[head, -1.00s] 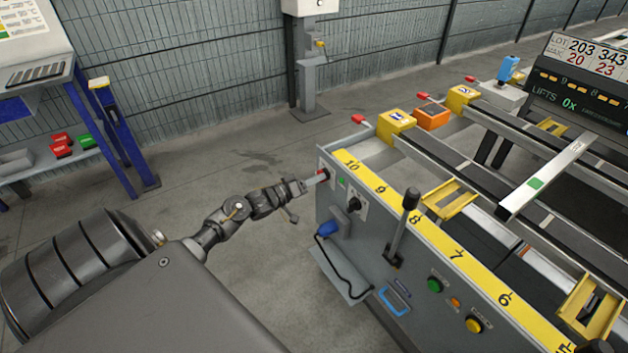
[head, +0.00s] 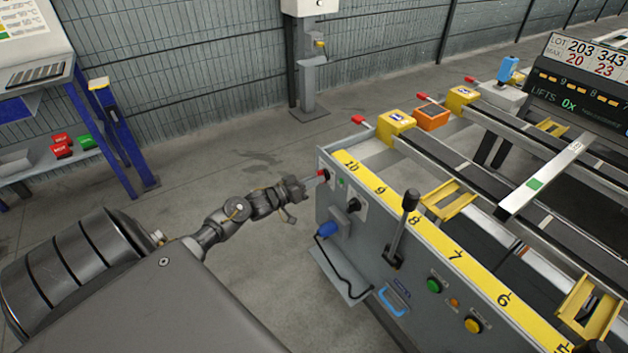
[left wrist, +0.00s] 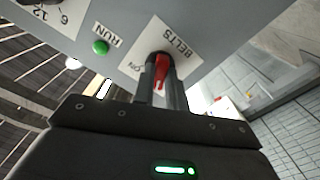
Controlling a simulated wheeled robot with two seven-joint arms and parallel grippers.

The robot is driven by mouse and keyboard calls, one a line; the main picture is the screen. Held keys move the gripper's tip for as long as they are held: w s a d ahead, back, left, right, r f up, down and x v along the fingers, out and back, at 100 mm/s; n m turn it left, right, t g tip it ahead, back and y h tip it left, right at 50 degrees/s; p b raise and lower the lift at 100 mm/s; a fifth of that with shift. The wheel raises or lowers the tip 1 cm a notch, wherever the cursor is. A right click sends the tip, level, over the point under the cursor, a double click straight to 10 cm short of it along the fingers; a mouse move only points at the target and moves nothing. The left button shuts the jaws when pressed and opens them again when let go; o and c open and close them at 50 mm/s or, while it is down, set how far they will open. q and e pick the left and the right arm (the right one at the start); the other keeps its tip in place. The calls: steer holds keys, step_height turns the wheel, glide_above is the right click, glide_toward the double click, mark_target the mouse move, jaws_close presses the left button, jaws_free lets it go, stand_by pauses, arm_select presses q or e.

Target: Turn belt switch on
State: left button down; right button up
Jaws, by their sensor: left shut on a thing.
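The belt switch (left wrist: 161,68) has a red handle on a white plate (left wrist: 181,40) marked BELTS, with ON printed beside the handle. In the left wrist view my gripper's two fingers (left wrist: 162,88) are shut on the red handle, one on each side. The fingers hide part of the handle and plate. A green RUN lamp (left wrist: 100,47) sits beside the plate. My right gripper is not in view.
The console (head: 348,240) also carries a black selector knob (head: 354,205), an upright black lever (head: 403,228), and green (head: 433,285) and yellow (head: 473,324) buttons. Open floor (head: 240,165) lies left of the console.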

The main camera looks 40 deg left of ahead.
arm_select(q)
steer(key=m+b, duration=0.1)
steer(key=m, duration=1.3)
steer(key=shift+a, duration=0.1)
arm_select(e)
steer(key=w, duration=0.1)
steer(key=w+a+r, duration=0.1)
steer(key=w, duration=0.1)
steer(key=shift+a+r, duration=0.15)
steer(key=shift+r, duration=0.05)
arm_select(q)
steer(key=shift+m, duration=0.3)
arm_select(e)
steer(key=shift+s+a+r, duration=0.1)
arm_select(q)
steer(key=c, duration=1.5)
jaws_free()
steer(key=shift+o, duration=0.3)
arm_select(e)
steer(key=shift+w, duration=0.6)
